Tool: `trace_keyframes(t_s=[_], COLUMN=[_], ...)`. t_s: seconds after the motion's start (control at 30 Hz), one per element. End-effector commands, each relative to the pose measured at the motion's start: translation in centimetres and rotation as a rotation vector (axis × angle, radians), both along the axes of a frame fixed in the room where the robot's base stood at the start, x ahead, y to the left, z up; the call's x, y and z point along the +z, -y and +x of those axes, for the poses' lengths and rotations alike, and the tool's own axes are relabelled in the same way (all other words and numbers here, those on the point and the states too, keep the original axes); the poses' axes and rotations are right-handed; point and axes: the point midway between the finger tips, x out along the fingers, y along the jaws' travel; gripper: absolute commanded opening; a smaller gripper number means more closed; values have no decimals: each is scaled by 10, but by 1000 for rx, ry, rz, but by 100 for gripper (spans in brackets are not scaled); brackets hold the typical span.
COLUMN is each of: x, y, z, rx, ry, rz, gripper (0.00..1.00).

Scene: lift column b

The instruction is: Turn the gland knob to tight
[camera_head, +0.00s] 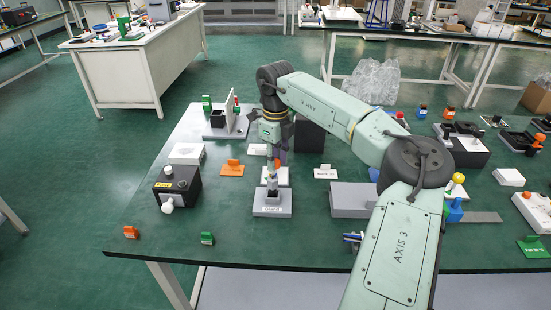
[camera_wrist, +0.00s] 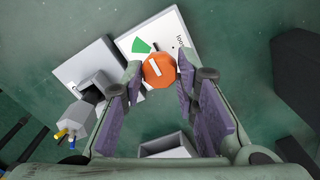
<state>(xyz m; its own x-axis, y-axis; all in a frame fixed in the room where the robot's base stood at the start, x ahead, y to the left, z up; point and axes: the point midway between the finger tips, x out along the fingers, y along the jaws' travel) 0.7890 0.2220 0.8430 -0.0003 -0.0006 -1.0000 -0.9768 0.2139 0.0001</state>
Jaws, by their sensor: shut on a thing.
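The gland knob is an orange, many-sided knob (camera_wrist: 158,71) with a white line on its top. It sits on a white plate (camera_wrist: 128,43) with a green wedge mark and black lettering that I cannot fully read. The green wedge lies up and left of the knob in the wrist view. My gripper (camera_wrist: 159,77) has its purple-padded fingers on either side of the knob and is shut on it. The head view shows my gripper (camera_head: 272,165) pointing down over the white plate (camera_head: 282,175). There the knob is mostly hidden by the fingers.
A grey block with a white label (camera_head: 272,203) stands just in front of the plate. A black box with a white knob (camera_head: 178,188) is to the left, and a grey box (camera_head: 350,200) to the right. An orange card (camera_head: 231,169) stands nearby. The front left of the table is mostly clear.

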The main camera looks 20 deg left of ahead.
Motion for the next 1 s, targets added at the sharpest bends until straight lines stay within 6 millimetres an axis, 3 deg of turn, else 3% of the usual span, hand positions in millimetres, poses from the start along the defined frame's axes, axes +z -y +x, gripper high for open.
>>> trace_keyframes(t_s=[0.6,1.0], x=[2,2], y=[-1,-1], z=[2,2], rx=[536,702], ry=[4,4], rz=[2,3], gripper=[0,0])
